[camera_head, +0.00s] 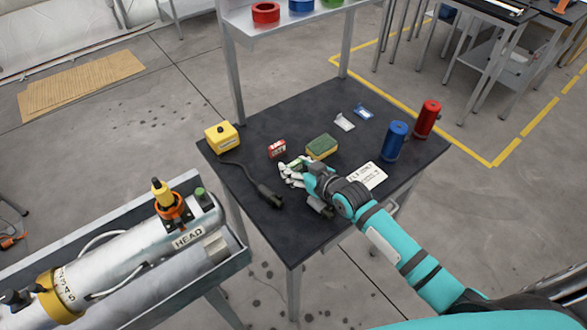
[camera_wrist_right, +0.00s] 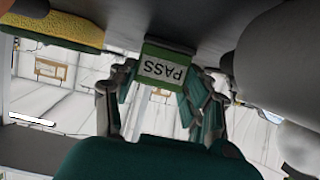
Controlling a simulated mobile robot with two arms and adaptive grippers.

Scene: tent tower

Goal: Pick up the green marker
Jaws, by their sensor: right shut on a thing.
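The green marker (camera_wrist_right: 166,68) is a small green block with a white label reading PASS, upside down in the right wrist view. It sits between the fingers of my right gripper (camera_wrist_right: 160,100), which is shut on it. The dark table surface is close behind the marker; I cannot tell whether they touch. In the head view my right gripper (camera_head: 288,171) is low over the table, and the hand hides the marker. A similar small red block (camera_head: 277,149) with a white label stands just beyond the fingers. My left gripper is not in view.
A green and yellow sponge (camera_head: 321,146) is close beside the hand. A yellow box (camera_head: 221,138) has a cable to a dark handle (camera_head: 269,194).

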